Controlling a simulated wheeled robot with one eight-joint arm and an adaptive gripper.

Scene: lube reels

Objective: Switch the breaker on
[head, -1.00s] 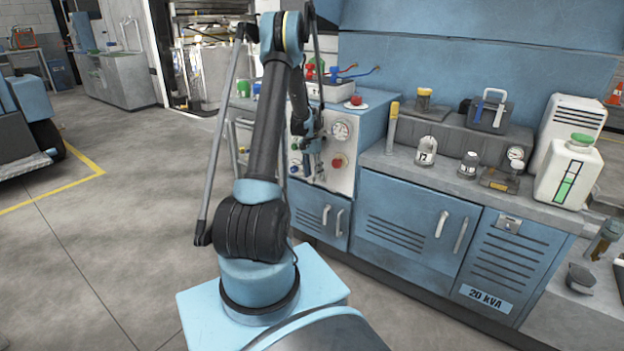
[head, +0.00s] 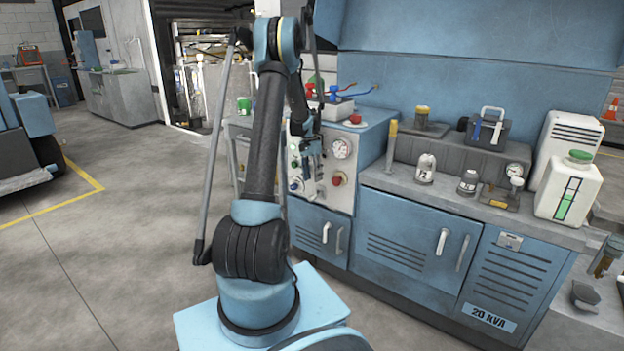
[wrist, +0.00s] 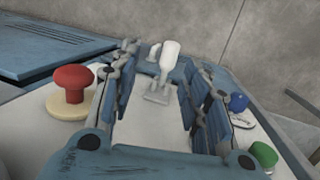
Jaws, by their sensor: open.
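The control panel (head: 322,188) is a pale face on a blue cabinet, with a round gauge (head: 341,147) and a red knob (head: 338,179). My gripper (head: 312,158) is in front of the panel's upper left part and hides some of it. In the wrist view, my gripper (wrist: 160,75) is open, one finger on each side. A white lever (wrist: 170,60) on a small base plate (wrist: 157,95) shows between the fingers; it looks like the breaker handle. I cannot tell whether a finger touches it. The lever's position label is not readable.
In the wrist view, a red mushroom button (wrist: 73,83) is left of the fingers; a blue knob (wrist: 238,102) and a green button (wrist: 264,154) are right. The counter (head: 470,198) holds bottles and a toolbox (head: 487,130).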

